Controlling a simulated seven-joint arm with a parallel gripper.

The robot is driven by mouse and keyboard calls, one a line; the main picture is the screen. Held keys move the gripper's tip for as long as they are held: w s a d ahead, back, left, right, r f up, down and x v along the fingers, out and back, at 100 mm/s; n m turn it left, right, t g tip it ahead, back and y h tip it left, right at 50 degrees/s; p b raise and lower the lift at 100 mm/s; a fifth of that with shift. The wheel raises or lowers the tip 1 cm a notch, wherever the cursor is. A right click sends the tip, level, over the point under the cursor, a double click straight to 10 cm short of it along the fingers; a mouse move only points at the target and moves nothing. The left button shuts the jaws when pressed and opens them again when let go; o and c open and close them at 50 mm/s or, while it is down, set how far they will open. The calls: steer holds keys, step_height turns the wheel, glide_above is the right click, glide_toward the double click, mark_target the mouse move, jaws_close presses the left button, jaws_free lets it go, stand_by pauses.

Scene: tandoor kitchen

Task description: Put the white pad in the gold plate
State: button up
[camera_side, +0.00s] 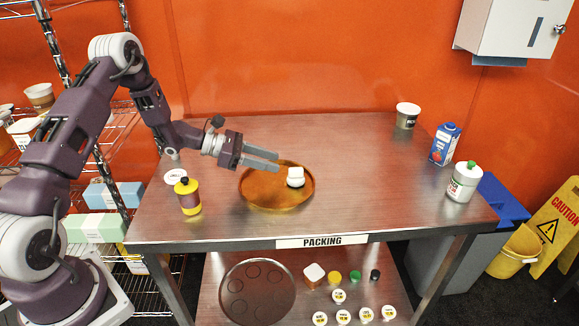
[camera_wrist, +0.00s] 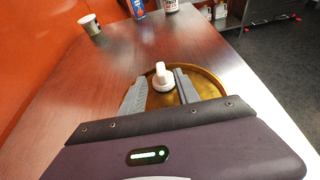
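The white pad (camera_side: 296,175) is a small white piece with a raised part on top. It sits inside the gold plate (camera_side: 262,200), toward the right side of the plate in the side view. In the wrist view the white pad (camera_wrist: 162,78) lies ahead, between the lines of my fingers, on the gold plate (camera_wrist: 207,84). My gripper (camera_side: 279,161) is open, its two fingers apart and nothing held. The fingertips are over the plate, to the left of the pad and apart from it. The wrist view shows the open fingers (camera_wrist: 160,78) reaching over the plate.
A tub (camera_side: 407,115), a blue carton (camera_side: 445,143) and a white bottle (camera_side: 463,182) stand at the right. The steel table (camera_side: 370,185) is clear between.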

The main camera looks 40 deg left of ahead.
steer(key=shift+s+a+r, duration=0.25)
steer(key=shift+s+a, duration=0.15)
steer(key=s+d+r+m+g+h, duration=0.1)
steer(key=s+d+r+m+g, duration=0.35)
steer(key=d+r+m, duration=0.5)
steer(key=s+d+r+m+g+y, duration=0.3)
steer(key=s+d+r+m, duration=0.35)
steer(key=s+r, duration=0.4)
steer(key=s+a+m+t+y, duration=0.1)
steer(key=s+m, duration=0.4)
steer(key=s, duration=0.5)
steer(key=s+a+m+t+y, duration=0.2)
steer(key=s+m+y, duration=0.4)
steer(key=s, duration=0.4)
steer(key=shift+s+a+y, duration=0.3)
steer(key=shift+s+a, duration=0.1)
steer(key=shift+a, duration=0.5)
